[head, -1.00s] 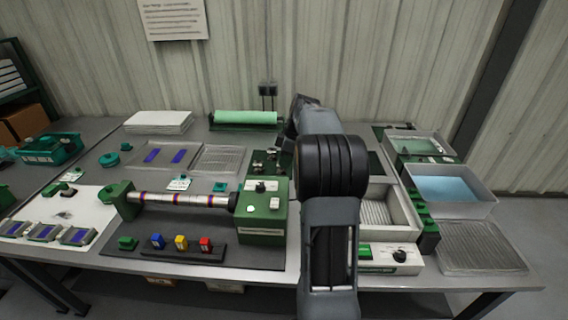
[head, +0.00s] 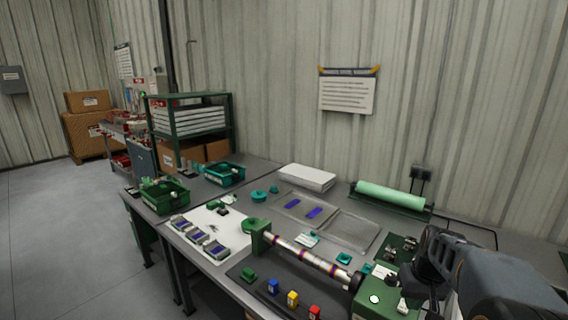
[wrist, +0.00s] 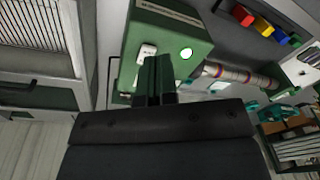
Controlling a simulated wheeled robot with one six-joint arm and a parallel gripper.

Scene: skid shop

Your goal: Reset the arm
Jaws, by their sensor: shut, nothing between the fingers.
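My arm comes in at the lower right of the head view, bent over the right end of the bench. In the wrist view my gripper (wrist: 155,72) shows two dark fingers close together, shut with nothing between them. They point towards the green machine housing (wrist: 150,28), which has a pale lit round button (wrist: 186,53) and a white switch. I cannot tell how far the fingertips are from the housing. In the head view the housing (head: 385,302) is beside my arm and partly cut off by the lower edge.
A striped roller (head: 305,257) runs left from the housing. Blue, yellow and red blocks (head: 292,298) stand before it. Green bins (head: 165,196), clear trays (head: 350,231), a white stack (head: 307,178) and a green roll (head: 390,196) share the bench. Open floor (head: 60,230) lies left.

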